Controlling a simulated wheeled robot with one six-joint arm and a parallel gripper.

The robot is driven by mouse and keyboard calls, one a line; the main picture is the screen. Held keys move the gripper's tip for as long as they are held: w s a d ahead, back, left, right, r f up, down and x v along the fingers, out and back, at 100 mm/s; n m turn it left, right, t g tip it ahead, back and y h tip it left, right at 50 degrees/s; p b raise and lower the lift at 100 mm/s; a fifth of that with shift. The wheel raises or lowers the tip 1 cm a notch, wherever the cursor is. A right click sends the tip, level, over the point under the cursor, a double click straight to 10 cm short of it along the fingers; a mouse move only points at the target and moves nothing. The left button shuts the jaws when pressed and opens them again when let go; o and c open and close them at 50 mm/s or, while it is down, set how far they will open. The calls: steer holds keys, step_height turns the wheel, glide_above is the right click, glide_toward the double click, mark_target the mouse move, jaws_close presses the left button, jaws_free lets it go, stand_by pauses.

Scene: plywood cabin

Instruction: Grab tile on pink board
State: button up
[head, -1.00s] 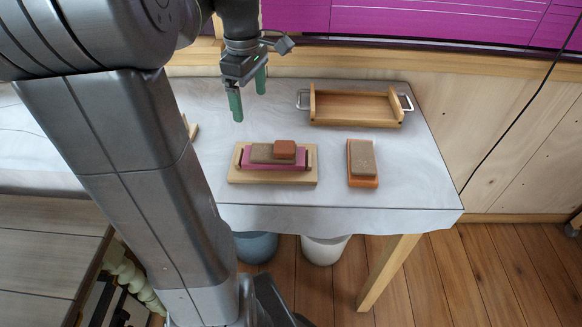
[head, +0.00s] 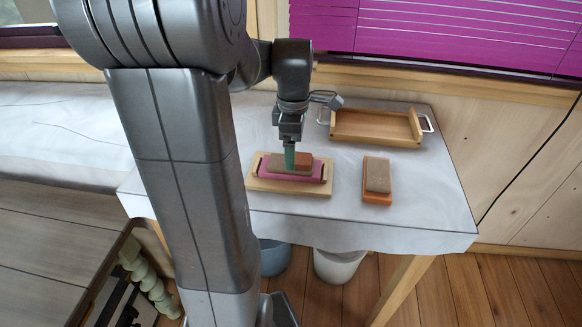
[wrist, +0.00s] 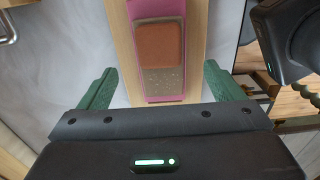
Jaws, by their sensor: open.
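A small reddish-brown tile (head: 306,158) lies on a speckled grey-brown block, which lies on the pink board (head: 268,176) in a wooden holder (head: 262,187). In the wrist view the reddish tile (wrist: 159,45) covers most of the speckled block (wrist: 163,82), and the pink board (wrist: 164,99) shows around them. My gripper (head: 289,158) is open above the holder, with one green finger hiding part of the stack in the head view. In the wrist view its green fingers (wrist: 161,78) stand apart to the left and right of the stack, with nothing between them gripped.
A similar speckled block (head: 377,175) on an orange base (head: 376,196) lies to the right of the holder. A wooden tray (head: 372,128) with metal handles stands behind. The grey cloth around them is mostly clear. Bins (head: 340,265) stand under the table.

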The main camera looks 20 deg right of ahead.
mark_target(273, 166)
steer(key=f, duration=0.5)
steer(key=shift+w+a, duration=0.1)
steer(key=shift+a, duration=0.15)
steer(key=shift+c, duration=0.5)
steer(key=c, duration=1.1)
steer(key=shift+r, duration=0.1)
